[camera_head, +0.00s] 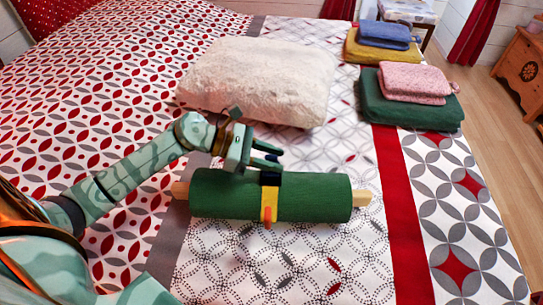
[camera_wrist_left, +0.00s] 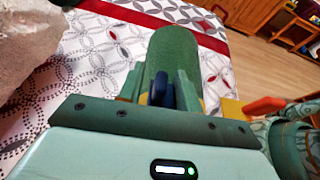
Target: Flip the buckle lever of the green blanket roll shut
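The green blanket roll (camera_head: 315,197) lies crosswise on the bed with a light wooden end at each side. A yellow strap (camera_head: 269,205) circles its middle, with an orange piece at the front and a dark blue part (camera_head: 268,178) on top, probably the buckle lever. My left gripper (camera_head: 273,154) is just above and behind the strap, its fingers apart. In the left wrist view the roll (camera_wrist_left: 172,52) extends away, and the dark blue part (camera_wrist_left: 162,91) stands between the open fingers; contact cannot be told. My right gripper is not in view.
A fluffy white cushion (camera_head: 258,80) lies behind the gripper. Folded pink (camera_head: 414,80) and green (camera_head: 405,110) textiles are at the right, with blue (camera_head: 384,32) and mustard (camera_head: 378,52) ones farther back. The bed in front of the roll is clear.

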